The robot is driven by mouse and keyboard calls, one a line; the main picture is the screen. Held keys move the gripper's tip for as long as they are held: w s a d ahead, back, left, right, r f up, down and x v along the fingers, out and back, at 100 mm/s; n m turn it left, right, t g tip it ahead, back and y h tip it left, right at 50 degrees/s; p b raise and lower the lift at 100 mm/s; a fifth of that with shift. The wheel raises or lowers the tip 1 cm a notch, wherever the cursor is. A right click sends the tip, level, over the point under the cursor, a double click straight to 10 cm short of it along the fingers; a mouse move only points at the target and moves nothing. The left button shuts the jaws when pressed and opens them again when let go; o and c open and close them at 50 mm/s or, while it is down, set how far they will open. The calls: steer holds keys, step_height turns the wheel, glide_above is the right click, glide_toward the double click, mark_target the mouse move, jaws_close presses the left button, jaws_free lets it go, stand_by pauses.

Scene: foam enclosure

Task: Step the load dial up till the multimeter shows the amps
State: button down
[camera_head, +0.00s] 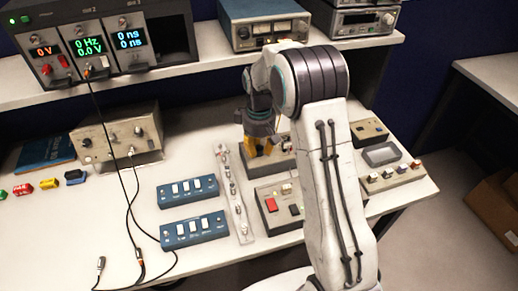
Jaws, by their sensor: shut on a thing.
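My gripper (264,149) reaches down with yellow fingers onto a small dark-topped box (288,162) on the bench. The fingers are shut on what seems to be the load dial, which they hide. An instrument rack (92,45) on the shelf at top left has several lit displays. Its left display (43,51) reads 0 V in red, its middle one (89,46) 0 Hz and 0.0 V in green, and its right one (129,40) 0 ns twice. I cannot tell which of these, if any, is the multimeter.
Two blue switch boxes (188,191) and a clear strip (233,190) lie left of my gripper. Other control boxes (395,176) lie right of my arm. Dark leads (130,205) hang across the bench at left.

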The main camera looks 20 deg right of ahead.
mark_target(259, 148)
steer(key=shift+s+f+m, duration=0.1)
steer(key=shift+f+m, duration=0.05)
steer(key=shift+m, duration=0.25)
steer(key=c, duration=0.9)
jaws_free()
steer(key=shift+c, duration=0.2)
steer(key=shift+r, duration=0.2)
step_height(259, 148, up, 12)
steer(key=shift+f, duration=0.15)
